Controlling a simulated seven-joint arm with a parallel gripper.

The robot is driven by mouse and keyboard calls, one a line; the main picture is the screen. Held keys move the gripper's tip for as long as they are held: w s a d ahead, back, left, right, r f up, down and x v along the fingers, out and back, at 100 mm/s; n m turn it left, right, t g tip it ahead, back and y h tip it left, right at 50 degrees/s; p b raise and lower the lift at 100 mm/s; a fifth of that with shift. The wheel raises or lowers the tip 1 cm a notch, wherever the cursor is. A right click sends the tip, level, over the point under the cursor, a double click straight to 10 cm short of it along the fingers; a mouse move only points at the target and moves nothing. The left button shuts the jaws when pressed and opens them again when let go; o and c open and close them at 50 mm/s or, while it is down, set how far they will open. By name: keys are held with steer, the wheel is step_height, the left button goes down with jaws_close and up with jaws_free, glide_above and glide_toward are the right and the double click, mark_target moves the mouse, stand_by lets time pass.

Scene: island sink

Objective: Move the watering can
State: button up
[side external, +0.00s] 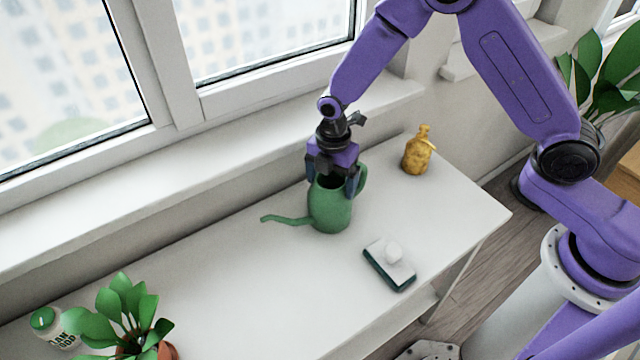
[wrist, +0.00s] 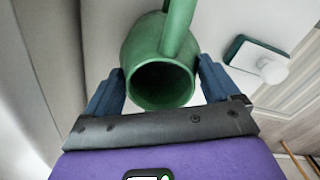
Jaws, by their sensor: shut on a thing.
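The green watering can (side external: 331,209) is upright at the middle of the white table, its thin spout pointing left and its handle at the right. In the wrist view its round open mouth and body (wrist: 160,80) lie between the two blue fingers. My gripper (side external: 335,186) comes down from above and is shut on the can's upper body, one finger on each side. It also shows in the wrist view (wrist: 160,85). I cannot tell whether the can's base touches the table.
A sponge-like block with a white knob (side external: 390,264) lies to the right front of the can. A yellow bottle (side external: 418,150) stands at the back right. A potted plant (side external: 127,315) and a white jar (side external: 60,326) are at the front left. The window sill (side external: 200,165) runs behind.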

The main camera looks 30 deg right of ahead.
steer(key=shift+d, duration=1.35)
steer(key=o, duration=0.9)
steer(key=shift+o, duration=0.2)
steer(key=shift+r, duration=0.1)
step_height(320, 180, up, 17)
steer(key=shift+r, duration=0.1)
steer(key=s+d+m, duration=0.3)
steer(key=s, duration=0.6)
steer(key=s+d+m, duration=0.4)
steer(key=s, duration=0.6)
steer(key=s+d+m, duration=0.3)
steer(key=s+d, duration=0.1)
steer(key=s, duration=0.5)
steer(key=shift+s+d+r+m, duration=0.15)
steer(key=shift+s+r+m, duration=0.2)
steer(key=shift+r+m, duration=0.1)
